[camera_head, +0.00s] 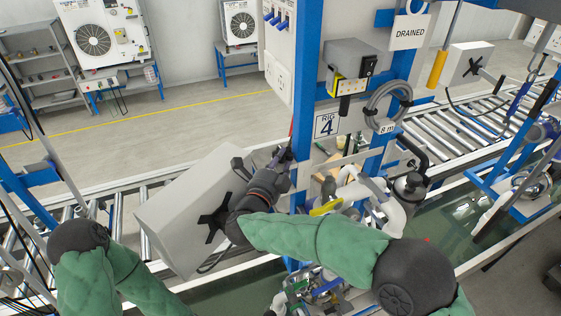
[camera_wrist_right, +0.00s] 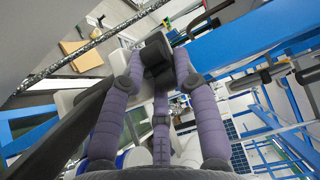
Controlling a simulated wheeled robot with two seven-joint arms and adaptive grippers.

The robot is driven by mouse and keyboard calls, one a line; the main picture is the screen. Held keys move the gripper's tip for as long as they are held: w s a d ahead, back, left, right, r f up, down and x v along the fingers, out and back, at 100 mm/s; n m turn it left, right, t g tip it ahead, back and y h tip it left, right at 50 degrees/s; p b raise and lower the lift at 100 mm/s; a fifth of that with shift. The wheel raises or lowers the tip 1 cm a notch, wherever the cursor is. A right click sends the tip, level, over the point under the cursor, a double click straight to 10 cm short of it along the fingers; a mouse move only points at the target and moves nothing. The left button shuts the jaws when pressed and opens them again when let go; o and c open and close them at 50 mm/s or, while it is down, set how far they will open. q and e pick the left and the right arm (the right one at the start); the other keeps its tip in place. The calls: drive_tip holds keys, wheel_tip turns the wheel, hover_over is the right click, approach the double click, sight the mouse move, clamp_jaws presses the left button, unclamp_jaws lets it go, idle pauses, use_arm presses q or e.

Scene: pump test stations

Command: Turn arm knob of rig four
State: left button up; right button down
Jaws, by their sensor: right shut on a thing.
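The sign of rig four (camera_head: 327,125) is on a blue post in the head view. My right gripper (camera_head: 284,160) reaches up beside this post, left of and below the sign. In the right wrist view my purple-grey fingers (camera_wrist_right: 157,80) close around a black knob (camera_wrist_right: 156,55). The knob's far side and its mount are partly hidden. In the head view the knob is hidden by the gripper and wrist. My left arm shows at the lower left, but its gripper is out of the frame.
A large grey box with a black star-shaped handle (camera_head: 160,215) stands on the roller conveyor left of my right wrist. White pipes (camera_head: 392,215) and a black-topped fitting (camera_head: 411,187) crowd the right side. A coiled grey hose (camera_head: 374,98) hangs on the rig.

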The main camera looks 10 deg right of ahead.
drive_tip(key=c, duration=1.2)
unclamp_jaws()
drive_tip(key=v, duration=1.2)
drive_tip(key=shift+o, duration=0.2)
